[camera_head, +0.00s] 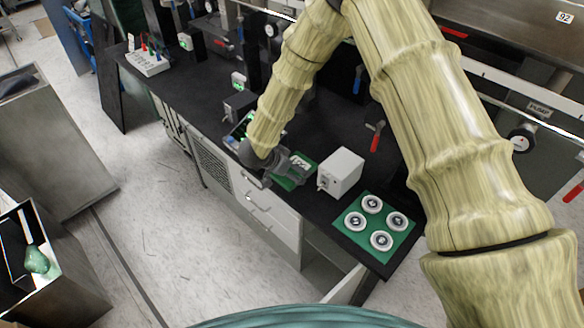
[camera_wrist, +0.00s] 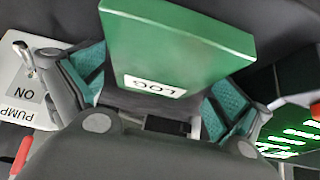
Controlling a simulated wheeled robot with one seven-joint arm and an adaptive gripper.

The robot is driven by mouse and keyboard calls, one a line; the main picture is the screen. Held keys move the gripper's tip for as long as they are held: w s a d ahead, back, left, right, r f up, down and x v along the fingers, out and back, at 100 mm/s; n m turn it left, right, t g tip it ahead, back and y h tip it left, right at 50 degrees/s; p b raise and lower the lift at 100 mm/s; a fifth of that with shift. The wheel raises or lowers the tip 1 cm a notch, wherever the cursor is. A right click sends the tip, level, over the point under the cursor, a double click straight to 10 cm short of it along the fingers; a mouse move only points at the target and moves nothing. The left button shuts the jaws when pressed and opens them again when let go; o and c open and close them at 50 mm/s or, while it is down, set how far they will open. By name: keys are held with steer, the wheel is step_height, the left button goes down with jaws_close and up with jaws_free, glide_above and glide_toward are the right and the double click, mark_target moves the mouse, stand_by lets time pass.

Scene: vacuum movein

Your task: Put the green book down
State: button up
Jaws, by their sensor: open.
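The green book (camera_head: 287,184) lies on the black bench top, near its front edge and beside a white box. In the wrist view the green book (camera_wrist: 180,45) shows its cover and a white label reading LOG. My gripper (camera_head: 292,168) is at the book, partly covering it in the head view. In the wrist view my gripper's teal-padded fingers (camera_wrist: 158,92) are spread apart, one on each side of the book's near end. I cannot tell whether either pad touches it.
The white box (camera_head: 342,170), marked PUMP ON in the wrist view (camera_wrist: 25,90), stands close on the right. A green mat (camera_head: 352,241) with several round white pieces lies further right. A screen device (camera_head: 240,128) is on the left. Below, a cabinet drawer (camera_head: 262,205) faces the floor.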

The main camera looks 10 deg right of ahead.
steer(key=shift+r, duration=0.15)
steer(key=b+v, duration=0.4)
steer(key=v, duration=0.8)
